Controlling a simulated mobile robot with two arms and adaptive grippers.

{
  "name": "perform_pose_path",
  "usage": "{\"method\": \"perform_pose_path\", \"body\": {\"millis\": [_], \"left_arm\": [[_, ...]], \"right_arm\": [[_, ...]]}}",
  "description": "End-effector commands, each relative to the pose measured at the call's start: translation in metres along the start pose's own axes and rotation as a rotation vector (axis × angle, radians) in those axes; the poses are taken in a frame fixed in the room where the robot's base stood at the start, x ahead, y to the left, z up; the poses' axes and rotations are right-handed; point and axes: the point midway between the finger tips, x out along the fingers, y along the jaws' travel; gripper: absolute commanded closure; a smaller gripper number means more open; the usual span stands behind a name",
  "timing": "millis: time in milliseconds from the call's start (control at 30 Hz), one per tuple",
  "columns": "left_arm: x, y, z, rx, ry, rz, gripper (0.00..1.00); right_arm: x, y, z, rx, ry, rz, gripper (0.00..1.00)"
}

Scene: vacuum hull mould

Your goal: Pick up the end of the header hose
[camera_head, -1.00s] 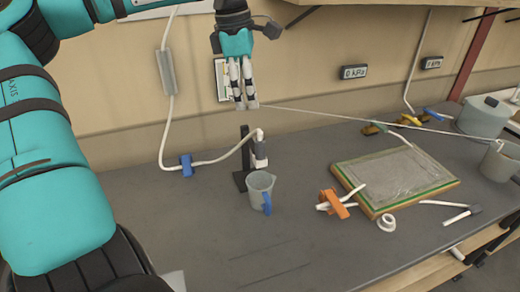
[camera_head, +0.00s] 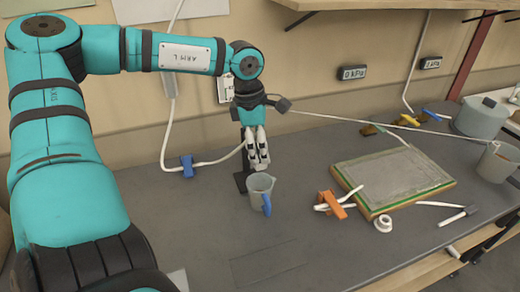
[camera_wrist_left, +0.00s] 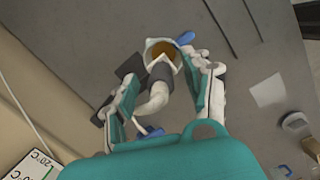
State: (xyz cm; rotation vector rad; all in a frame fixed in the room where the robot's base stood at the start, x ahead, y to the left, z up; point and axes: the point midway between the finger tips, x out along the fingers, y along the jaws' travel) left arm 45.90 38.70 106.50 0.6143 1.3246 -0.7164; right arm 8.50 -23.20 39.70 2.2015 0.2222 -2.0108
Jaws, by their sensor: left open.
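The white header hose (camera_head: 215,161) runs from the wall through a blue clamp (camera_head: 187,165) towards a dark stand (camera_head: 241,182). Its end is hidden behind my left gripper (camera_head: 259,163) in the head view. In the left wrist view the hose end (camera_wrist_left: 158,86), a white bend with a grey cuff, shows between the two spread fingers of my left gripper (camera_wrist_left: 165,78). The fingers are open, one on each side, with gaps to the cuff. A grey jug (camera_head: 258,190) with a blue handle stands just below. My right gripper is not in view.
A green-edged mould board (camera_head: 395,178) lies to the right, with an orange clamp (camera_head: 332,204) and a white roll (camera_head: 383,223) beside it. The front middle of the bench is clear.

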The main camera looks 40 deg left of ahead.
Motion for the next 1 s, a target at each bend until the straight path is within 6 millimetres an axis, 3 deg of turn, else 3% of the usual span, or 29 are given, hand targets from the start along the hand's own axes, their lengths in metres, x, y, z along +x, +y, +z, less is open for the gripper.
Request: {"method": "perform_pose_path", "body": {"millis": [200, 567, 1000], "left_arm": [[0.0006, 0.0001, 0.0002, 0.000, -0.001, 0.001, 0.51], [0.0003, 0.0000, 0.0002, 0.000, 0.000, 0.001, 0.98], [-0.0045, 0.0005, 0.0014, 0.001, -0.002, 0.003, 1.00]], "right_arm": [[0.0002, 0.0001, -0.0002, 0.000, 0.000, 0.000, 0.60], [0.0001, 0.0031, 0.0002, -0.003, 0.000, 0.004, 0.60], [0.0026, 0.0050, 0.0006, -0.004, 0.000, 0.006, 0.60]]}}
